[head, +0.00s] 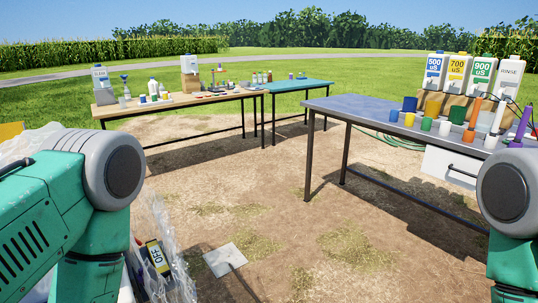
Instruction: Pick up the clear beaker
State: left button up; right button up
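I cannot make out the clear beaker with certainty. Small pale or clear vessels (122,101) stand at the left end of the wooden-topped table (175,105), too small to tell apart. Neither gripper is in view. Only green and grey links of my arms show, one at the left edge and one at the right edge, both in the foreground and away from the tables.
A grey-topped table (365,108) at right holds coloured cups, probes and labelled bottles, including a RINSE bottle (509,75). A teal-topped table (298,86) stands behind. A clear plastic bag (160,235) lies front left. Bare ground between is mostly open.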

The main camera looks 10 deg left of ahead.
aim_at(122, 102)
jog(key=i+l, duration=0.15)
jog(key=i, duration=0.25)
jog(key=i+l+z, duration=0.1)
jog(key=i, duration=0.25)
jog(key=i+l, duration=0.25)
jog(key=i, duration=0.15)
jog(key=i+j+u, duration=0.15)
jog(key=i+u, duration=0.7)
jog(key=i+l+u, duration=0.15)
jog(key=i+u, duration=0.45)
jog(key=i, duration=0.85)
jog(key=i+u, duration=0.25)
jog(key=i, duration=0.8)
jog(key=i+j+z, duration=0.1)
jog(key=i+j, duration=0.5)
jog(key=i, duration=0.15)
jog(key=i+j, duration=0.6)
jog(key=i+z, duration=0.1)
jog(key=z, duration=0.2)
jog(key=i+j+z, duration=0.1)
jog(key=z, duration=0.3)
jog(key=i+j+z, duration=0.25)
jog(key=z, duration=0.15)
jog(key=i+j+z, duration=0.2)
jog(key=z, duration=0.2)
